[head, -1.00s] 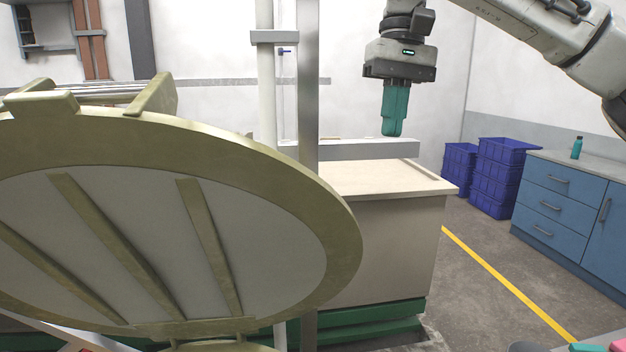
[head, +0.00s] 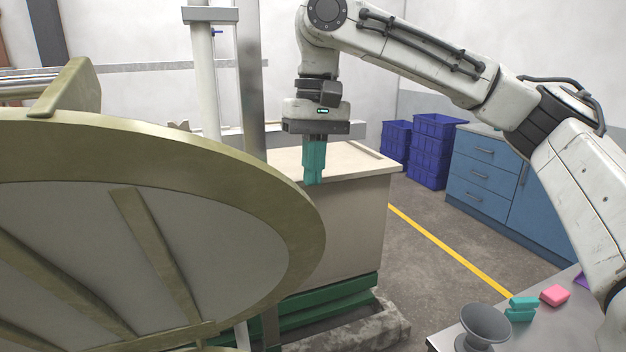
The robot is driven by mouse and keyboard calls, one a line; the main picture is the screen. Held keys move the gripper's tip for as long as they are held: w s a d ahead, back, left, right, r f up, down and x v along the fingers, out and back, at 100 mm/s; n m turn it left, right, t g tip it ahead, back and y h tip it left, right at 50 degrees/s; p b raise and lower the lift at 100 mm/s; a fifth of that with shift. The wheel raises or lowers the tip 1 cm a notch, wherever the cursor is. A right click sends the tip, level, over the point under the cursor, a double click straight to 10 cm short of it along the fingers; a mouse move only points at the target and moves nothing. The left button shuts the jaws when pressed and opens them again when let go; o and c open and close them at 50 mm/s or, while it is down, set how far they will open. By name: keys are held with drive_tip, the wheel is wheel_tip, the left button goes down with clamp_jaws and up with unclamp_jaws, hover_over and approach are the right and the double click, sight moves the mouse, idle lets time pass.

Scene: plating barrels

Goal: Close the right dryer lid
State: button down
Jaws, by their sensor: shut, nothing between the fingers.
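A large round lid (head: 262,180) with an olive-green rim and a grey, ribbed face fills the left of the head view. It stands tilted open, and its lower part is cut off by the picture's edge. I cannot tell from this view whether it is the right dryer lid. My gripper (head: 314,180) has teal fingers pointing down and is shut and empty. It appears just right of the lid's upper right rim, in front of a beige cabinet.
A grey metal post (head: 252,85) and a pale pipe (head: 205,80) rise behind the lid. The beige cabinet (head: 350,215) stands behind my gripper. Blue crates (head: 430,150) and blue drawers (head: 487,175) are further right. A grey table (head: 450,335) holds a grey funnel-like cup (head: 485,325) and a pink block (head: 555,295).

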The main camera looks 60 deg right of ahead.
drive_tip(key=shift+s+a+f, duration=0.4)
drive_tip(key=shift+a+f, duration=0.05)
drive_tip(key=shift+a, duration=0.15)
drive_tip(key=shift+s+a+f, duration=0.4)
drive_tip(key=shift+a+f, duration=0.05)
drive_tip(key=shift+a, duration=0.1)
